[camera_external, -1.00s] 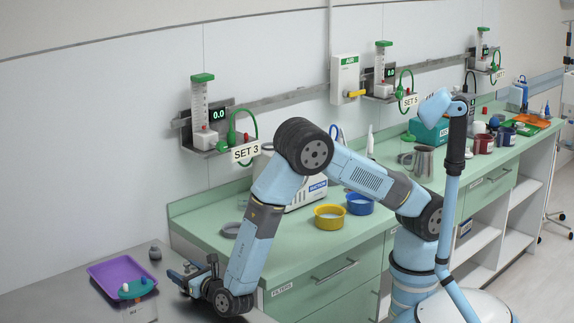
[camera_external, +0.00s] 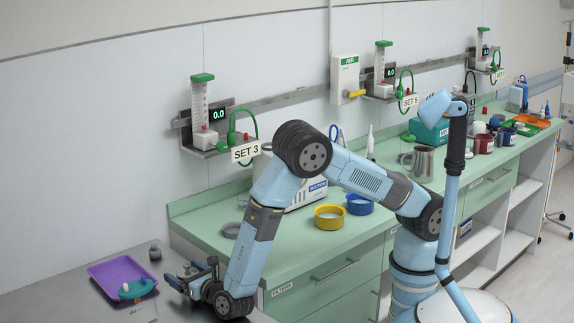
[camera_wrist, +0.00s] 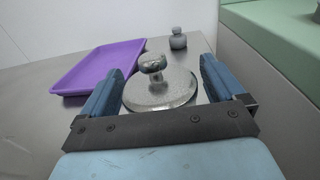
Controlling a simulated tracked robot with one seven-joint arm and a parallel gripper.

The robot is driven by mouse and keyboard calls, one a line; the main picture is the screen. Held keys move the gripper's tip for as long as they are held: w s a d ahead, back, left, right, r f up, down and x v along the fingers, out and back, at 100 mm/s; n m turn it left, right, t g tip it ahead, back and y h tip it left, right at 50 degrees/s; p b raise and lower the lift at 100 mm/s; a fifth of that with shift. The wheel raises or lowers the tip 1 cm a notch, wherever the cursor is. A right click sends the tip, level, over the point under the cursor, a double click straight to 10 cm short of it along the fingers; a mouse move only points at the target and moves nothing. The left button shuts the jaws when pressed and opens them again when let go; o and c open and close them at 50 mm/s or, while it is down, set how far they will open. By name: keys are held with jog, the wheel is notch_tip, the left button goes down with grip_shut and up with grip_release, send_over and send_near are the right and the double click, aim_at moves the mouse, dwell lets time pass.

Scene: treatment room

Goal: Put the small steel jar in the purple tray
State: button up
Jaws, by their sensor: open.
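The purple tray (camera_external: 118,272) lies on the steel table at the lower left; the wrist view shows it empty, left of my gripper (camera_wrist: 160,72). A round steel lidded vessel with a knob (camera_wrist: 155,88), apparently the small steel jar, stands upright between my open fingers. Its body below the lid is hidden. I see gaps on both sides, so it is not gripped. In the external view my gripper (camera_external: 192,271) is low over the table, right of the tray, and hides the vessel.
A smaller grey knobbed piece (camera_wrist: 178,38), also in the external view (camera_external: 155,252), stands behind, near the wall. A teal oval holder (camera_external: 136,289) with small white and blue pieces is at the tray's front. The green counter (camera_wrist: 275,50) rises on the right.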

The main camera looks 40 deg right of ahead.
jog(key=s, duration=0.7)
jog(key=shift+s+d+r, duration=0.25)
jog(key=shift+s+r, duration=0.05)
notch_tip(320, 180, up, 7)
jog(key=shift+r, duration=0.2)
jog(key=shift+w, duration=0.1)
